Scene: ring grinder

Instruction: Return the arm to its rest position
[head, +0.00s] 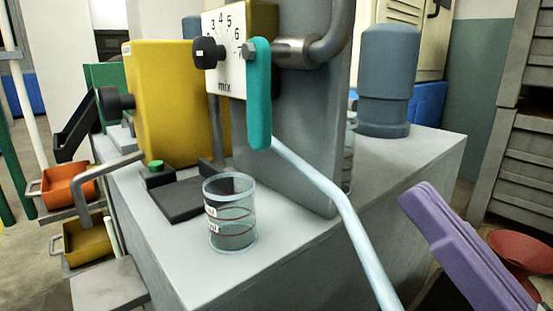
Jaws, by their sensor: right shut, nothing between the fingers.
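My right gripper (420,200) comes in from the lower right corner as a purple, ridged shape. Its fingers are together with nothing between them. It is apart from the grey machine cabinet (300,262), in front of its right side. My left gripper is not in view.
A clear beaker (230,212) stands on the cabinet top near its front edge. A teal lever (259,95) hangs beside the mix dial (225,40). A pale blue bent rod (330,185) slopes down towards my right gripper. A red funnel (520,252) is at the right.

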